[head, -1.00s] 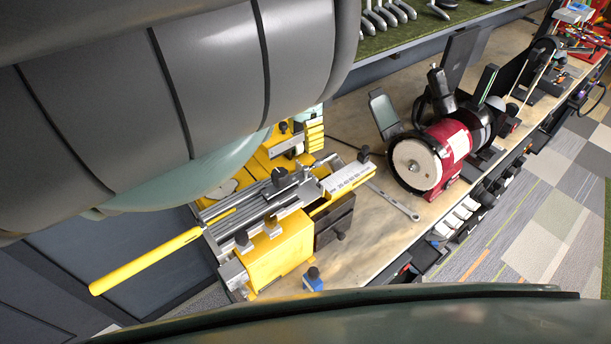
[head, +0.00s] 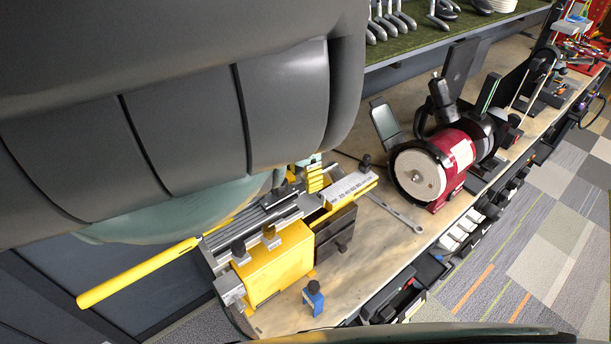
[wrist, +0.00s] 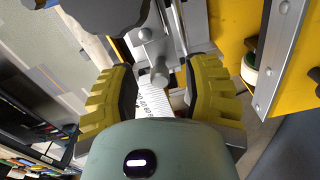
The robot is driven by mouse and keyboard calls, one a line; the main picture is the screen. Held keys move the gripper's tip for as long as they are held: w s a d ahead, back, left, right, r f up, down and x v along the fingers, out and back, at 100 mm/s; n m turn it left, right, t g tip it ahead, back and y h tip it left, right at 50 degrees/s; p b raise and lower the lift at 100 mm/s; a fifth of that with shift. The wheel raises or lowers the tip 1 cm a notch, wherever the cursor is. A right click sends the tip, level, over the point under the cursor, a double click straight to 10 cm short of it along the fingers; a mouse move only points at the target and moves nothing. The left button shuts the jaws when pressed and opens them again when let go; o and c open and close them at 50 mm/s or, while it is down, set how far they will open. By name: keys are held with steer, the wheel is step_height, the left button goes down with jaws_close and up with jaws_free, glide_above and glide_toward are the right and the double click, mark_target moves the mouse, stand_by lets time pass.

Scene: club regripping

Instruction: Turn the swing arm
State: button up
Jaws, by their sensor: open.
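The yellow and grey clamping machine (head: 275,265) stands on the bench. A long yellow bar (head: 135,272) sticks out to its left, and a white numbered scale arm (head: 352,186) reaches out to its right. I cannot tell for sure which part is the swing arm. My gripper is mostly hidden behind my arm in the head view; one ribbed yellow finger (head: 315,180) shows near the scale. In the wrist view my gripper (wrist: 160,95) is open, its yellow pads on either side of a round metal knob (wrist: 159,76), with the numbered scale visible beyond. I see no clear contact.
A red grinder (head: 440,165) with a white wheel stands to the right on the bench (head: 375,255). A wrench (head: 395,213) lies between. A small blue-based item (head: 313,297) sits near the front edge. Club heads (head: 390,20) line the green shelf behind.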

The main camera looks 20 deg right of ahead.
jaws_close()
stand_by(0.5)
